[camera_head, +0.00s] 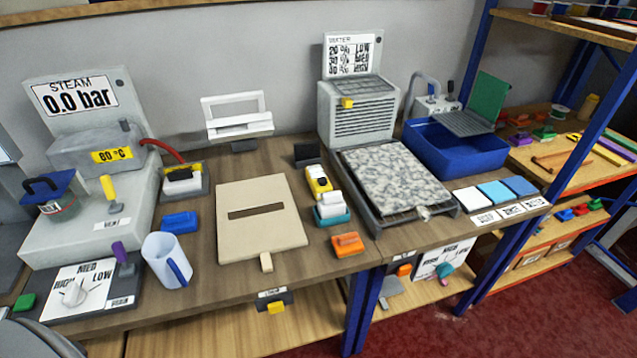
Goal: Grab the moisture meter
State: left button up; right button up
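A small yellow handheld device with a dark face (319,180), which looks like the moisture meter, lies on the wooden bench just right of the beige slotted board. It sits right behind a white and teal block (332,208), and I cannot tell whether they touch. No label on it is readable. Neither of my grippers shows in the head view.
The beige board (262,243) lies left of the device and a tray with a speckled rug piece (392,180) right of it. An orange block (347,244) is in front, a black block (306,153) behind. A white jug (166,262) stands left.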

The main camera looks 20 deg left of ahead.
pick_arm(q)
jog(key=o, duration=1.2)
